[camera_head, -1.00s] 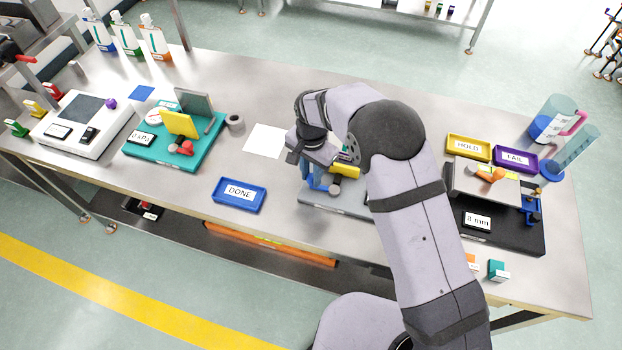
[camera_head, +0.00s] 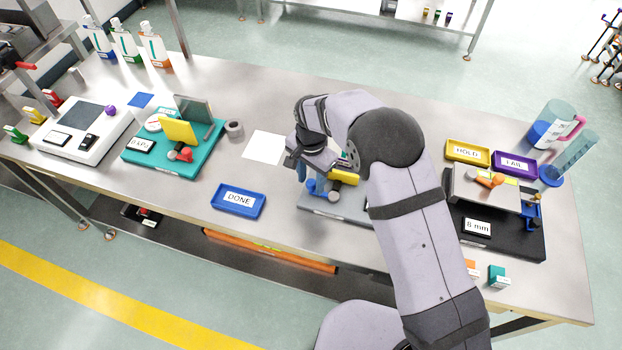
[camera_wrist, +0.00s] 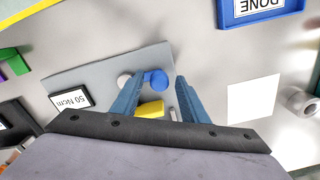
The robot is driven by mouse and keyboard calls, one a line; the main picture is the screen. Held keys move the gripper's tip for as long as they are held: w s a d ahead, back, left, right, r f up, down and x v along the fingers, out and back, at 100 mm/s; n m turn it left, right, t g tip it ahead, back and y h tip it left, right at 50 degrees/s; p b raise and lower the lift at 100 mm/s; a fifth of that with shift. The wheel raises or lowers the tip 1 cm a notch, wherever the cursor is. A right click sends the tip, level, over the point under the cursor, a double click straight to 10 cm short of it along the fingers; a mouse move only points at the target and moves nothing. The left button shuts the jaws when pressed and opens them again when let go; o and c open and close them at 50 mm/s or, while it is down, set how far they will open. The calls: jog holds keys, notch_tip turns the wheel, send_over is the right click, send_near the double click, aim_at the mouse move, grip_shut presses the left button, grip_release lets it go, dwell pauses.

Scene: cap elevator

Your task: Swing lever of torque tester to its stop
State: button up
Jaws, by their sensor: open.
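The torque tester is a grey plate (camera_head: 352,211) under my gripper; the plate also shows in the wrist view (camera_wrist: 85,72), with its "50 Ncm" display (camera_wrist: 70,97). On it are a blue round part (camera_wrist: 156,79), a pale grey knob (camera_wrist: 124,79) and a yellow block (camera_wrist: 150,109). The yellow block also shows in the head view (camera_head: 344,177). I cannot tell which part is the lever. My gripper (camera_head: 309,180) is open; in the wrist view its blue fingers (camera_wrist: 159,84) frame the blue part and yellow block. Contact is unclear. My arm hides the plate's right side.
A blue DONE tray (camera_head: 238,214) and a white sheet (camera_head: 265,147) lie left of the tester. A teal fixture (camera_head: 168,160) stands farther left. A black 8 mm fixture (camera_head: 505,245), a yellow HOLD tray (camera_head: 450,158) and a purple tray (camera_head: 497,166) are right.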

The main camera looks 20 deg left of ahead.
aim_at(313, 182)
jog(key=shift+r, duration=0.1)
jog(key=shift+r+b, duration=1.2)
jog(key=shift+r, duration=2.4)
jog(key=shift+d, duration=0.3)
jog(key=s+d+r+n, duration=0.1)
jog(key=d+r, duration=0.1)
jog(key=d, duration=0.9)
jog(key=s+d+n, duration=0.3)
jog(key=s+d, duration=1.4)
jog(key=d, duration=0.2)
jog(key=shift+s+f+n, duration=0.25)
jog(key=shift+n, duration=0.05)
